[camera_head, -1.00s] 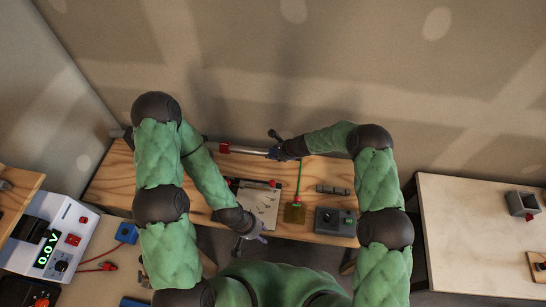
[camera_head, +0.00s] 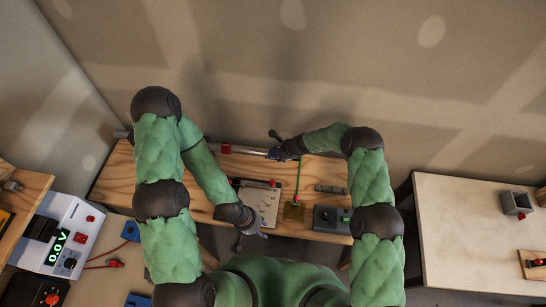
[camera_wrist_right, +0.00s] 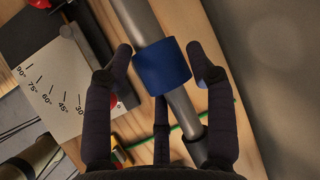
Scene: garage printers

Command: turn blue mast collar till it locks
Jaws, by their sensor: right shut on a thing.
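The blue collar (camera_wrist_right: 162,67) sits around a grey mast (camera_wrist_right: 143,20) in the right wrist view. My right gripper (camera_wrist_right: 160,62) has its dark fingers on both sides of the collar and is shut on it. In the head view the mast (camera_head: 248,152) lies along the back of the wooden bench, and the collar is a small blue spot (camera_head: 272,154) at my right gripper (camera_head: 277,150). My left gripper (camera_head: 251,240) hangs near the bench's front edge, away from the mast. Its fingers look spread and empty.
A red block (camera_head: 226,149) sits on the mast. A plate with angle marks (camera_head: 260,204), a green cord (camera_head: 298,178) and a grey control box (camera_head: 328,219) are on the bench. A power supply (camera_head: 56,236) stands at left; a pale table (camera_head: 460,230) is at right.

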